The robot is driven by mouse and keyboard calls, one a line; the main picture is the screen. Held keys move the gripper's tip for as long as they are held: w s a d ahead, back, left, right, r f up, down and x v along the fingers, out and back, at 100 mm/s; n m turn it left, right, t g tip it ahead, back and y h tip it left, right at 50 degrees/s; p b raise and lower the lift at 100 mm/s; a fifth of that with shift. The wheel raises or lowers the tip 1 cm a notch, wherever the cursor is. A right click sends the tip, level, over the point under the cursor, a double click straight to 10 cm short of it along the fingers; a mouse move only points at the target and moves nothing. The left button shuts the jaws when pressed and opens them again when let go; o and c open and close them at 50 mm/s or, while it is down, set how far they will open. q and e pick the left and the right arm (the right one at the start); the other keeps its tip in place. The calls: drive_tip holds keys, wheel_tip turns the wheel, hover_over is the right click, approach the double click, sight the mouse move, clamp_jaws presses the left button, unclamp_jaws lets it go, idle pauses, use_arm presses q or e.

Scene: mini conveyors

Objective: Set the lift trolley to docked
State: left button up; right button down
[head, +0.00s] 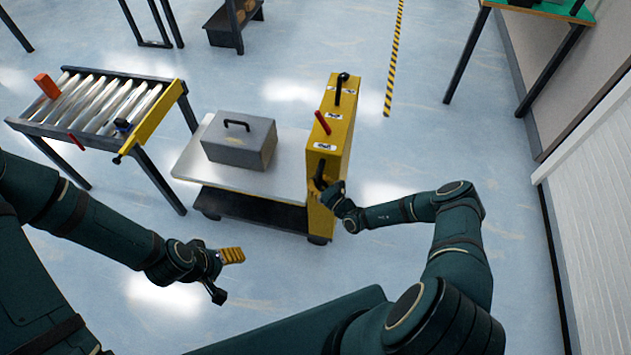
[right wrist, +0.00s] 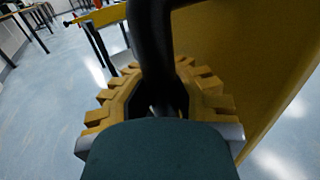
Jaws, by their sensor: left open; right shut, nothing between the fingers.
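The lift trolley has a flat silver platform (head: 190,165) and a tall yellow column (head: 345,125) on its right side. A grey box (head: 240,148) with a black handle sits on the platform. The column carries a black upright lever (head: 338,90) on top, a red lever (head: 323,122) and a low black lever (head: 319,172). My right gripper (head: 322,186) is shut at the low black lever. In the right wrist view a black bar (right wrist: 152,45) passes right at its yellow fingers; whether they touch is unclear. My left gripper (head: 225,276) is open and empty, in front of the trolley.
A roller conveyor (head: 152,122) with a yellow end rail stands left of the trolley, with a gap between them. An orange block (head: 47,86) lies on its far left end. A green-topped table (head: 565,10) stands at the back right. The floor in front is open.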

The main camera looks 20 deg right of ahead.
drive_tip(key=c, duration=1.7)
unclamp_jaws()
drive_tip(key=shift+s+a+f, duration=0.3)
drive_tip(key=shift+s+a, duration=0.1)
drive_tip(key=shift+a, duration=0.2)
drive_tip(key=o, duration=0.9)
drive_tip(key=shift+s+r, duration=0.1)
drive_tip(key=shift+r, duration=0.05)
drive_tip(key=shift+c, duration=0.2)
drive_tip(key=shift+d, duration=0.1)
drive_tip(key=shift+d+r, duration=0.1)
drive_tip(key=v, duration=1.1)
drive_tip(key=shift+s+d, duration=0.15)
drive_tip(key=shift+s, duration=0.15)
